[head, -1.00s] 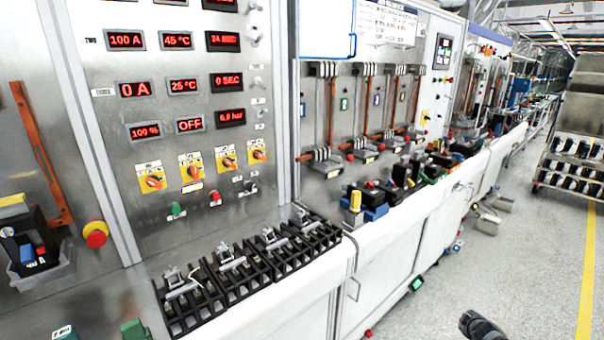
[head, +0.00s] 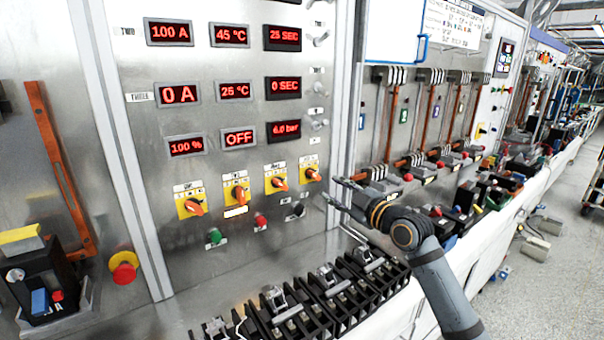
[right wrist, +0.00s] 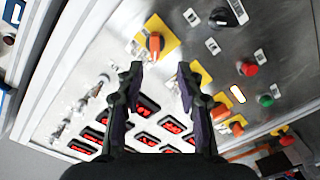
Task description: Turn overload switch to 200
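The panel has a row of several yellow rotary switches with orange knobs. In the head view they run from the leftmost switch (head: 190,203) through the second (head: 236,190) and third (head: 276,180) to the rightmost (head: 312,173). Their labels are too small to read surely. My right gripper (head: 330,190) is just right of the rightmost switch, fingers pointing left at the panel. In the right wrist view, the gripper (right wrist: 160,70) is open and empty, with the rightmost switch's orange knob (right wrist: 154,42) just beyond the fingertips, apart from them. My left gripper is out of view.
Red displays (head: 179,95) sit above the switches; one reads OFF. Below are a green button (head: 214,236), a red button (head: 260,220) and a black knob (head: 297,210). Black breaker fixtures (head: 330,300) line the bench beneath. A red emergency button (head: 123,267) is at left.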

